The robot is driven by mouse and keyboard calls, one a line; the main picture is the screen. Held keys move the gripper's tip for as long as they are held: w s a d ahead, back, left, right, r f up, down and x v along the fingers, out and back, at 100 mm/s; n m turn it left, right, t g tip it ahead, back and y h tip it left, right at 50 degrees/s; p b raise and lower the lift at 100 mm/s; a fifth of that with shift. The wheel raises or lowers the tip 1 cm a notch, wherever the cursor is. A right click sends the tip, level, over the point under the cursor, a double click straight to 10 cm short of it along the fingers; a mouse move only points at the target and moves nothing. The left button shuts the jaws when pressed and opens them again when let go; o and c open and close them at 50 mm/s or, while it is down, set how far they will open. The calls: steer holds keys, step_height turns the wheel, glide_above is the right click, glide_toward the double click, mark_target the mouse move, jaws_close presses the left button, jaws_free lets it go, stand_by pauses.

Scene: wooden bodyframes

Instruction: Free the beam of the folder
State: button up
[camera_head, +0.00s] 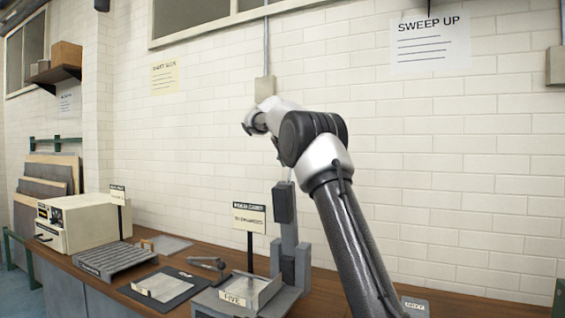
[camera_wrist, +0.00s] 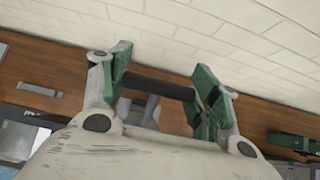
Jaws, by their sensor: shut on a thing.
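My gripper (camera_wrist: 160,88) has green-padded fingers, closed on the two ends of a dark bar (camera_wrist: 152,83) that spans between them in the wrist view. In the head view, my gripper is mostly hidden behind my arm, above a grey upright machine (camera_head: 289,240) with dark blocks on its column. A thin pale rod (camera_head: 290,174) rises from the column top towards my wrist. The machine has a tray (camera_head: 250,292) with a "FIVE" label at its front. I cannot tell for certain which part is the folder's beam.
A sign on a post (camera_head: 249,217) stands just left of the machine. Further left on the wooden bench are a dark mat (camera_head: 178,293), a ribbed grey tray (camera_head: 103,262) and a cream box (camera_head: 78,222). The white brick wall is close behind.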

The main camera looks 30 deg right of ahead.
steer(key=shift+w+d, duration=0.35)
steer(key=shift+d, duration=0.2)
steer(key=shift+r, duration=0.1)
steer(key=o, duration=1.5)
steer(key=shift+w+d, duration=0.1)
steer(key=shift+c, duration=0.2)
steer(key=v, duration=1.2)
